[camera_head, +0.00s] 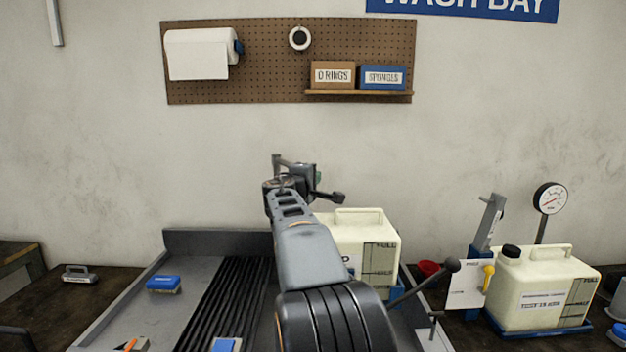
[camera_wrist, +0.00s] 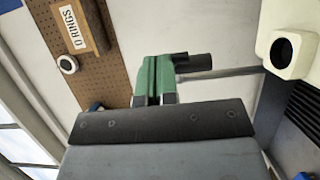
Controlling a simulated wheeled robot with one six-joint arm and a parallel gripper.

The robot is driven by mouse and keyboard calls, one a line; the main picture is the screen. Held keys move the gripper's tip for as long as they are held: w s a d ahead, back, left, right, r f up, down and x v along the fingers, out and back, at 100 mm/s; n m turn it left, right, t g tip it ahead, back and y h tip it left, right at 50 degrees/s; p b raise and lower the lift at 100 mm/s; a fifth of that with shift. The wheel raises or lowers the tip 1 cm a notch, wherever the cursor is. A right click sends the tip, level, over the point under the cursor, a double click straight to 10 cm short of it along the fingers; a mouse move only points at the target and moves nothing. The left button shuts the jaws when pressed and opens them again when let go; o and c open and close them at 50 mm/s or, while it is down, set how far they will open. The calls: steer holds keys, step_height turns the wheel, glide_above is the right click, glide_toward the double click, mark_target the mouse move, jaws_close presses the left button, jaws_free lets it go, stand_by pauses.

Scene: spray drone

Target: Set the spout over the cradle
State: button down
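My gripper (camera_wrist: 154,72) reaches out over the middle of the bench. Its green-padded fingers are close together on the black grip (camera_wrist: 194,62) of what looks like the spout. A grey pipe (camera_wrist: 232,71) of it runs right, close to the cream tank (camera_wrist: 290,22) in the wrist view. In the head view a grey upright piece (camera_head: 277,163) and a dark knob (camera_head: 338,196) show by the gripper, largely hidden by my arm. The tank (camera_head: 362,226) stands in a blue base (camera_head: 383,292), likely the cradle. Its dark mouth (camera_wrist: 285,51) shows in the wrist view.
A second cream tank (camera_head: 545,285) stands at right, beside a grey post (camera_head: 487,225) with a yellow handle and a gauge (camera_head: 550,198). A black-knobbed lever (camera_head: 452,265) and red cup (camera_head: 428,268) are near. A blue brush (camera_head: 163,284) lies left of the ribbed mat (camera_head: 228,300).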

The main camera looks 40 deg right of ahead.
steer(key=s+b+v, duration=0.1)
steer(key=b+v, duration=0.3)
steer(key=v, duration=0.9)
steer(key=shift+s+d, duration=0.25)
